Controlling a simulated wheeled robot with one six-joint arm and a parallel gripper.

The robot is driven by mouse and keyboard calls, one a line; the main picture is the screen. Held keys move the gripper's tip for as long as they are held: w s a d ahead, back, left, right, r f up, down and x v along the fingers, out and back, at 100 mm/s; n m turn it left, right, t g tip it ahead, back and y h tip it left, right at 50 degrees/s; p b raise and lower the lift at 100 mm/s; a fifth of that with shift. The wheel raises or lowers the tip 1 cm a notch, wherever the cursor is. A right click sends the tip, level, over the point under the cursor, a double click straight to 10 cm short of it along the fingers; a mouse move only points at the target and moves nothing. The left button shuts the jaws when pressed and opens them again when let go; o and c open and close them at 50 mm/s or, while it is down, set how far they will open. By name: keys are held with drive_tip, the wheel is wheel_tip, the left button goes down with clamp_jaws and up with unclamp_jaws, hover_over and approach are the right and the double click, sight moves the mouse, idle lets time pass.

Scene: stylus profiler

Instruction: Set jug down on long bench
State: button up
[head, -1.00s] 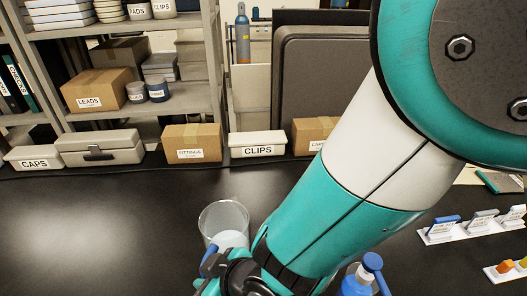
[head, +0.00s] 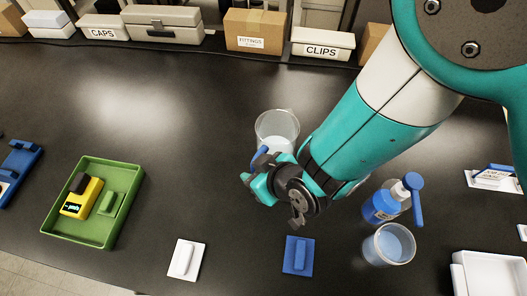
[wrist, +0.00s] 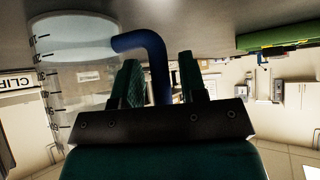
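The clear jug (head: 278,130) has a blue handle and holds pale liquid. It is upright over the middle of the long dark bench (head: 130,110). I cannot tell whether the jug's base touches the bench.
A green tray (head: 62,222) holding a yellow device stands left. A white block (head: 187,260) and blue block (head: 298,255) lie in front. A blue bottle (head: 382,206) and clear cup (head: 389,245) stand right. Boxes line the back. The left-middle bench is clear.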

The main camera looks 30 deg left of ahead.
drive_tip(key=shift+o, duration=0.2)
drive_tip(key=shift+r, duration=0.15)
drive_tip(key=shift+r, duration=0.15)
drive_tip(key=w+d+r+m+h+b, duration=0.25)
drive_tip(key=d+r+m, duration=0.25)
drive_tip(key=d+r, duration=1.3)
drive_tip(key=s+d+r+m+g+h, duration=0.2)
drive_tip(key=d+r, duration=0.4)
drive_tip(key=d, duration=0.5)
drive_tip(key=shift+s+d+r+m, duration=0.3)
drive_tip(key=shift+s+d+m, duration=0.1)
drive_tip(key=shift+s, duration=0.3)
wheel_tip(320, 180, down, 2)
drive_tip(key=shift+f+b, duration=0.1)
drive_tip(key=shift+b, duration=0.95)
